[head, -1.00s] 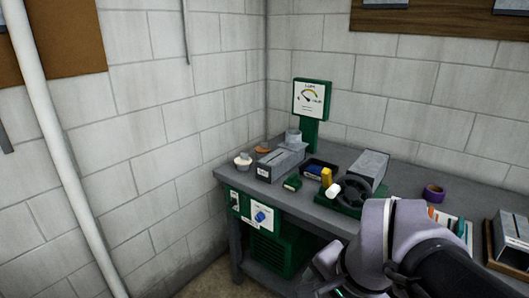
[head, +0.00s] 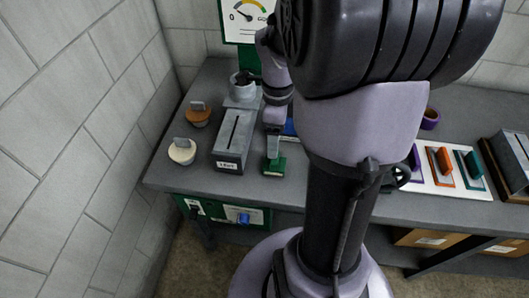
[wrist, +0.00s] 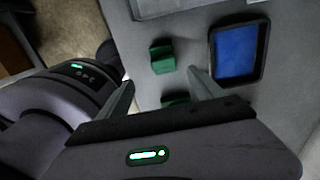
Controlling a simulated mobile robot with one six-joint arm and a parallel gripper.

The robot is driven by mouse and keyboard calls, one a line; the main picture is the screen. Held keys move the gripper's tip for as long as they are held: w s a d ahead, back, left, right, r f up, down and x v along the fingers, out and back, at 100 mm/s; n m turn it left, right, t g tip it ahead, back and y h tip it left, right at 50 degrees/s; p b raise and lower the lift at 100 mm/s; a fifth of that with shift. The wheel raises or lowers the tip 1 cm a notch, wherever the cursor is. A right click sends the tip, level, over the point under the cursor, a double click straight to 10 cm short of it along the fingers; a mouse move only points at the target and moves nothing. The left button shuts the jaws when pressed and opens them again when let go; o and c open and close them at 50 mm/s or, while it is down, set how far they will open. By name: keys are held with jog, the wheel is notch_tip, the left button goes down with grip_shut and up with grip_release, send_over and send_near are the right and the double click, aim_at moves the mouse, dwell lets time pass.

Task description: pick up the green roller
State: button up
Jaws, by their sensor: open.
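In the wrist view, my gripper (wrist: 161,78) is open. One green part (wrist: 162,56) shows just beyond the fingertips and another (wrist: 176,100) shows between the fingers, near the palm. I cannot tell whether these two parts are one object, or whether the fingers touch them.
The grey slotted box (head: 232,145) stands just left of my gripper. A dark tray with a blue inside (wrist: 240,52) is close to the right finger. Knobbed cream (head: 182,152) and orange (head: 197,115) discs are at the left. A white board (head: 456,184) with coloured tools is right.

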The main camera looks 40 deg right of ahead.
aim_at(275, 163)
jog(key=f+b, duration=0.3)
jog(key=f, duration=0.6)
jog(key=shift+w, duration=0.2)
jog(key=f+b, duration=0.2)
jog(key=f, duration=0.3)
jog(key=shift+d+b, duration=0.35)
jog(key=shift+b, duration=0.05)
jog(key=shift+r, duration=0.2)
jog(key=shift+c, duration=0.7)
jog(key=c, duration=1.4)
jog(key=shift+r, duration=0.1)
